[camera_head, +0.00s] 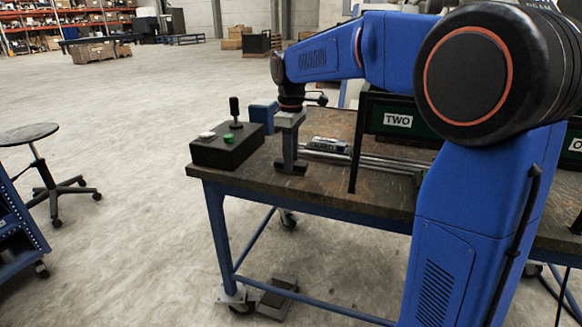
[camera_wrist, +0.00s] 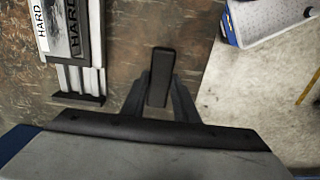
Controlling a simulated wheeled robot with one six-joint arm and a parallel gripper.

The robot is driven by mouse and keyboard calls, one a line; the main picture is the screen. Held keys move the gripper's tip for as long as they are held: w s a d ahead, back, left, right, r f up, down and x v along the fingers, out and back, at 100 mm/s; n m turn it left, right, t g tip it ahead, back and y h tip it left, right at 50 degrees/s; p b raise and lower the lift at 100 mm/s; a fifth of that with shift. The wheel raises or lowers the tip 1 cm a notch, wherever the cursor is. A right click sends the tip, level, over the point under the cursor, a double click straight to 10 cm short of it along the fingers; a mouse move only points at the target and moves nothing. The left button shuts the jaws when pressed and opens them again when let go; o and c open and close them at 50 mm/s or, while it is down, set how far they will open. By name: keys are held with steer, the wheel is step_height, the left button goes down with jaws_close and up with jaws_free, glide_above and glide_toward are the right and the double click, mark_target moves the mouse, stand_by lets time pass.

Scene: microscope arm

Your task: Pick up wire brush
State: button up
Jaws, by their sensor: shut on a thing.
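My gripper (camera_head: 290,165) points down at the worn brown table top (camera_head: 385,185) near its front edge, to the right of the black control box. In the wrist view my gripper (camera_wrist: 160,100) has its two dark fingers closed on either side of a narrow black block, which I take for the wire brush (camera_wrist: 159,72). Its bristles do not show and part of it is hidden between the fingers. I cannot tell whether it touches the table.
The control box (camera_head: 227,146) with a black lever stands close left of my gripper. Metal rails (camera_head: 370,161) and an item marked HARD (camera_wrist: 68,25) lie to the other side. A dark panel marked TWO (camera_head: 398,121) stands further right. A stool (camera_head: 38,150) is on the floor.

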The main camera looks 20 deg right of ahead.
steer(key=shift+r, duration=0.1)
step_height(320, 180, up, 10)
stand_by(0.5)
steer(key=shift+o, duration=1.1)
steer(key=shift+c, duration=0.3)
steer(key=shift+d, duration=0.1)
